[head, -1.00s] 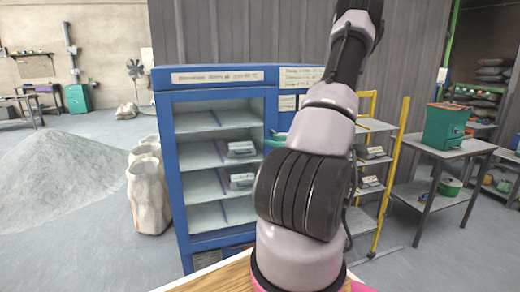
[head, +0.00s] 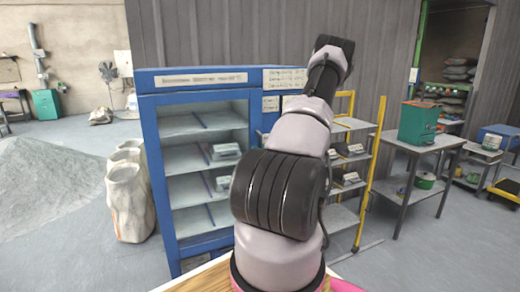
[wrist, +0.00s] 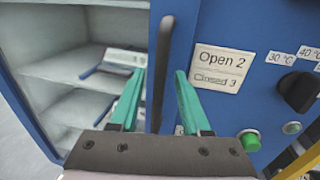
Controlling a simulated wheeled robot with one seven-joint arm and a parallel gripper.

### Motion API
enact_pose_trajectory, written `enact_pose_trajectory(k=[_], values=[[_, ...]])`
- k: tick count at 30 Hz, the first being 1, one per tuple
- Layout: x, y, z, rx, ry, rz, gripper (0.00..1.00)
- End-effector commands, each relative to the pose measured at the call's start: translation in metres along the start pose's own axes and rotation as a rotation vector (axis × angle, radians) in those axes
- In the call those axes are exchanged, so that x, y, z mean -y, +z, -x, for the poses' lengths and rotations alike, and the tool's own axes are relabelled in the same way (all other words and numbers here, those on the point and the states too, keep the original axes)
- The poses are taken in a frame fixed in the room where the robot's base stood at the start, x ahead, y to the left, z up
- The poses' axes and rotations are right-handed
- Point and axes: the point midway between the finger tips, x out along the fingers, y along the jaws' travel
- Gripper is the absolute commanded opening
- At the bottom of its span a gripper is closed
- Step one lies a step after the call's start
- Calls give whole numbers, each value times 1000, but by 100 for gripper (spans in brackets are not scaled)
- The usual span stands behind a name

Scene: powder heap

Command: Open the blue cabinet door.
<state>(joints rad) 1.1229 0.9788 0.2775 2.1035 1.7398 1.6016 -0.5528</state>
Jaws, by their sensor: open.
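The blue cabinet (head: 150,150) stands ahead in the head view. Its blue-framed door (head: 238,180) looks shut, with grey shelves showing through the frame. In the wrist view, a dark vertical handle (wrist: 161,75) runs along the door's right edge. My gripper (wrist: 159,90) is open, with one green finger on each side of the handle's lower part in the picture. I cannot tell whether either finger touches it. In the head view my arm hides the gripper and much of the cabinet's right side.
Right of the handle is a control panel with an "Open 2 / Closed 3" label (wrist: 217,68), a black knob (wrist: 298,92) and a green button (wrist: 249,140). Sacks (head: 130,195) and a powder heap (head: 45,190) stand left. A yellow-framed shelf (head: 371,175) stands right.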

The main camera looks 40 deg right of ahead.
Motion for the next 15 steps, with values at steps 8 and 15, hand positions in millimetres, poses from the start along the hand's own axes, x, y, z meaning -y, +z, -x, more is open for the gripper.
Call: enact_pose_trajectory(k=[8,15], values=[[0,0,-10,0,0,0,47],[0,0,-9,0,0,0,9]])
